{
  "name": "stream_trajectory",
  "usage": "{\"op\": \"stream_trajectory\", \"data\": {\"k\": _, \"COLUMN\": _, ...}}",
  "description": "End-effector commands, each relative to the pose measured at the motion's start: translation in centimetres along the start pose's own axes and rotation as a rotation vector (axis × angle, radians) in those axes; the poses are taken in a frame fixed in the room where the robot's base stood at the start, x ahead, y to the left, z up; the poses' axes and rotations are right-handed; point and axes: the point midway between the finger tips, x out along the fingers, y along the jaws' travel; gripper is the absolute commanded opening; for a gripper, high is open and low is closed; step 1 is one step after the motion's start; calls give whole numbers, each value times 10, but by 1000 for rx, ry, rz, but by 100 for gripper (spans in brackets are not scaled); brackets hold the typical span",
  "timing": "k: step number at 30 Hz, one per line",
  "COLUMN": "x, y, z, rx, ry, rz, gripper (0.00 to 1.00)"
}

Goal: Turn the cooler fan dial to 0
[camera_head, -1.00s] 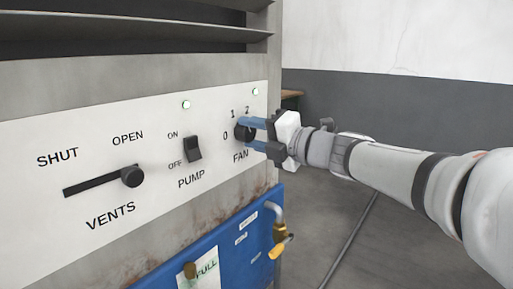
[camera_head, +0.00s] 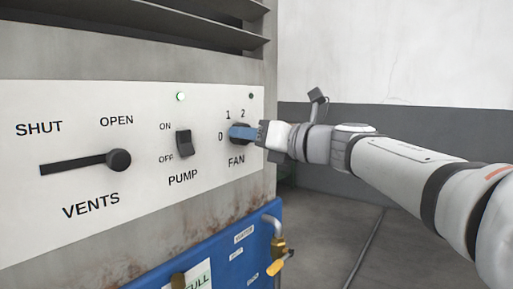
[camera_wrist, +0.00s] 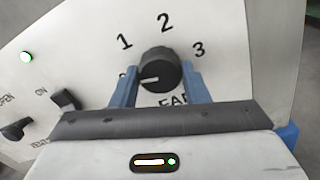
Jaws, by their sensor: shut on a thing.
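The fan dial (camera_wrist: 158,72) is a round black knob with a white pointer line, on the white panel above the FAN label. In the wrist view its line points left, toward the 0 mark, which is mostly hidden by a finger; 1, 2 and 3 show around it. My gripper (camera_wrist: 160,84) has its two blue fingers on either side of the dial and is shut on it. In the head view my gripper (camera_head: 239,132) covers most of the dial from the right; 0, 1 and 2 stay readable.
Left of the dial are the PUMP switch (camera_head: 183,143) and the VENTS lever (camera_head: 118,160). A green lamp (camera_head: 181,97) glows above the pump switch; the lamp above the fan (camera_head: 251,96) is dark. Below is a blue box (camera_head: 225,255) with a brass valve (camera_head: 279,250).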

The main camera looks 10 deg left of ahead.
Motion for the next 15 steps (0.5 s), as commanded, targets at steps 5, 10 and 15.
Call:
{"op": "stream_trajectory", "data": {"k": 5, "x": 0, "y": -1, "z": -4, "rx": -94, "ry": 3, "rz": 1, "gripper": 18}}
{"op": "stream_trajectory", "data": {"k": 10, "x": 0, "y": -1, "z": -3, "rx": -152, "ry": 4, "rz": 1, "gripper": 18}}
{"op": "stream_trajectory", "data": {"k": 15, "x": 0, "y": -1, "z": -3, "rx": -178, "ry": 5, "rz": 1, "gripper": 18}}
